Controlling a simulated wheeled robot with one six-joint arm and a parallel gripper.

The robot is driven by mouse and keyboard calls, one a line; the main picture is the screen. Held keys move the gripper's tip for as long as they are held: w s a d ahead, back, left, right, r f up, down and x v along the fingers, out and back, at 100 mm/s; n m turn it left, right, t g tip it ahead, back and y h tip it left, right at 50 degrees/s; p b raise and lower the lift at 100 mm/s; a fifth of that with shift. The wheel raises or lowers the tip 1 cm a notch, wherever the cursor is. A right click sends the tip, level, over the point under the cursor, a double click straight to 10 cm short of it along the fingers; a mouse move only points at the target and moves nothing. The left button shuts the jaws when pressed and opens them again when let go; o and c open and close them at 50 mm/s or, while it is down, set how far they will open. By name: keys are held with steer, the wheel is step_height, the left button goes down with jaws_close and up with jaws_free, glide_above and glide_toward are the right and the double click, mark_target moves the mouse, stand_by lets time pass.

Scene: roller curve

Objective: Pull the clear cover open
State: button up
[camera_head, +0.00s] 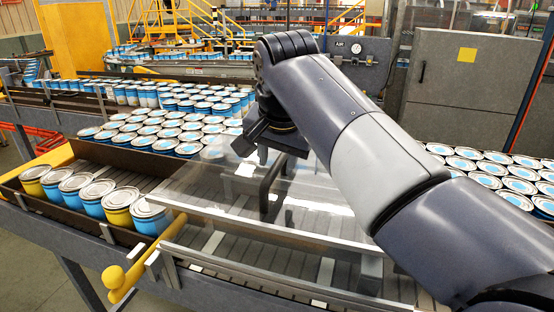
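The clear cover (310,207) is a see-through panel with a pale metal front edge. It lies over the roller track in the middle of the view. A dark bar handle (265,192) stands up from it. My gripper (265,150) is dark and hangs at the end of my arm, just above and behind the handle in the picture. I cannot tell whether it touches the handle. Its fingers are partly hidden by its own body, so their opening does not show clearly. My arm hides the right part of the cover.
Blue and yellow cans (97,190) stand on the track left of the cover. A yellow lever (128,270) sticks out at the track's front left. Many more cans (165,130) fill the conveyor behind, and others (490,170) stand at right. A grey cabinet (465,90) stands behind.

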steer(key=shift+w+f, duration=0.15)
steer(key=shift+f, duration=0.1)
steer(key=shift+c, duration=0.6)
jaws_close()
